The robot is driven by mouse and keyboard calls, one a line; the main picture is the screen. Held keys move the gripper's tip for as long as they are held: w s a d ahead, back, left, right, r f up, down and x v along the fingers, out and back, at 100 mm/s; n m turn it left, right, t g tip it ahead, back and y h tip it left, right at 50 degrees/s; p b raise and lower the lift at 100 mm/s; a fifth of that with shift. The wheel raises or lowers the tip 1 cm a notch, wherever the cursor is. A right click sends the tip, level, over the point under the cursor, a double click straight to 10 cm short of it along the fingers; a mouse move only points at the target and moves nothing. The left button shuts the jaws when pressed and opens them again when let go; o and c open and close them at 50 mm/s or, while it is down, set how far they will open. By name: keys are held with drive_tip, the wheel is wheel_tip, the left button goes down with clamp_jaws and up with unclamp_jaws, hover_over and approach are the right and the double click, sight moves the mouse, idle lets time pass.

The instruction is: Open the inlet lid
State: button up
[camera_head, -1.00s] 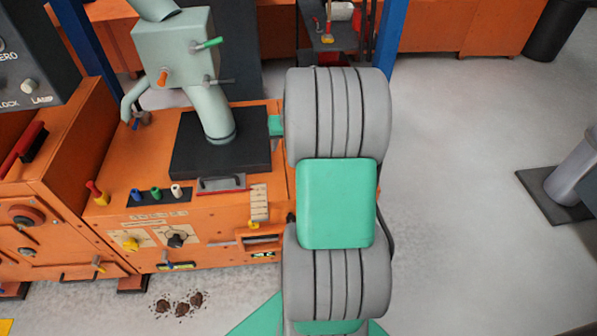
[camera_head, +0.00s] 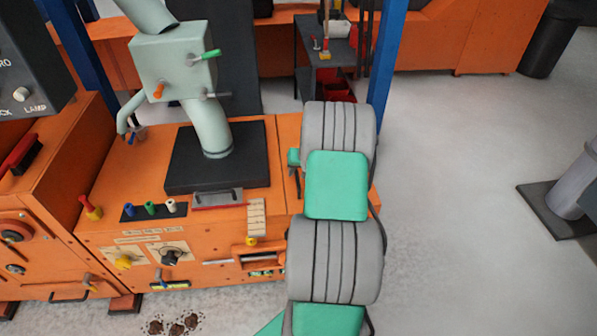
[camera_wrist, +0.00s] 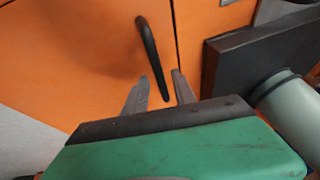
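In the wrist view, an orange panel (camera_wrist: 75,50), which looks like the inlet lid, carries a black bar handle (camera_wrist: 149,55). A dark seam runs along the panel's right side. My gripper (camera_wrist: 160,76) is open, with its two grey fingers apart. The handle's lower end shows between the fingers; I cannot tell whether they touch it or how deep they reach. In the head view, my grey and green arm hides the handle and my fingers. Only a small green part of my wrist shows beside the arm. No opened lid is visible.
A black square plate (camera_head: 185,180) with a pale green pipe (camera_head: 210,128) stands left of my arm; the plate also shows right of the fingers in the wrist view (camera_wrist: 262,50). A blue post (camera_head: 386,70) rises behind.

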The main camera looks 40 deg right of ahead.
clamp_jaws()
idle(1.2)
